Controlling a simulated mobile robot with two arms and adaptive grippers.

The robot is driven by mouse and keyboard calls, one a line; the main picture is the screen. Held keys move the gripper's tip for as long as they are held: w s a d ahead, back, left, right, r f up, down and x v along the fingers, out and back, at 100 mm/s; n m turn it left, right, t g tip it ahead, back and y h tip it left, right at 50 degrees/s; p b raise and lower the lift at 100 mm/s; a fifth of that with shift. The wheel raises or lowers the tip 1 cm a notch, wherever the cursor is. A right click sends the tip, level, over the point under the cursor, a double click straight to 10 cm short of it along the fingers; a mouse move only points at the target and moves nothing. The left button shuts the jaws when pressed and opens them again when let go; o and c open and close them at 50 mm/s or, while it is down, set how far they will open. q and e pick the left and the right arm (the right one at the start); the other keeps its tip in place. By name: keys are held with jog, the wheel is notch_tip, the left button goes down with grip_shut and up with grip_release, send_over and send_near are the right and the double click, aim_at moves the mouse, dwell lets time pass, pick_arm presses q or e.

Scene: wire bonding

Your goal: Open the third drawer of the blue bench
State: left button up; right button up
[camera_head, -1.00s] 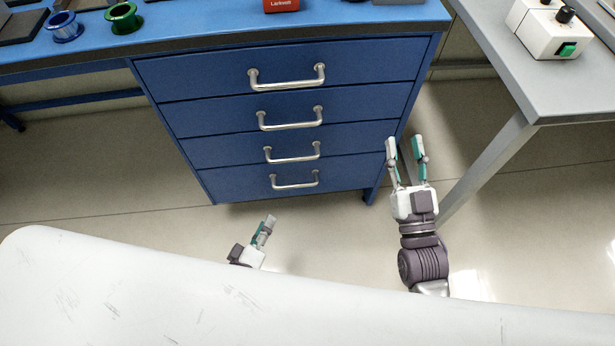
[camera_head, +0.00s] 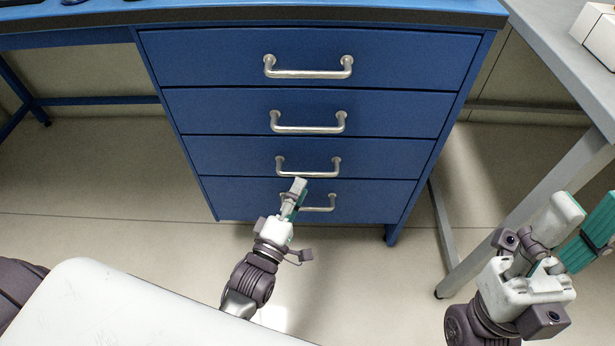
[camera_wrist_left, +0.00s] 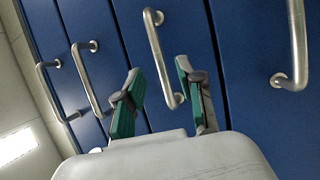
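The blue bench's drawer block has several stacked drawers, all appearing shut. The third drawer (camera_head: 390,158) from the top has a silver bar handle (camera_head: 323,175). My left gripper (camera_head: 295,190) overlaps the lower edge of that handle and the fourth handle in the head view; contact cannot be told. In the left wrist view, my left gripper (camera_wrist_left: 160,82) is open and empty. The second drawer's handle (camera_wrist_left: 157,55) shows between its fingers, and the third handle (camera_wrist_left: 87,80) lies left of them. My right gripper (camera_head: 580,222) is open and empty at the lower right, away from the drawers.
A grey table (camera_head: 560,70) with a leg stands to the right of the bench, near my right gripper. The bench top (camera_head: 400,5) overhangs the drawers. The floor in front of the drawers is clear.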

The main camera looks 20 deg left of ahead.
aim_at(307, 173)
pick_arm(q)
jog(key=b+x, duration=0.1)
jog(key=x, duration=0.4)
grip_shut()
dwell(0.3)
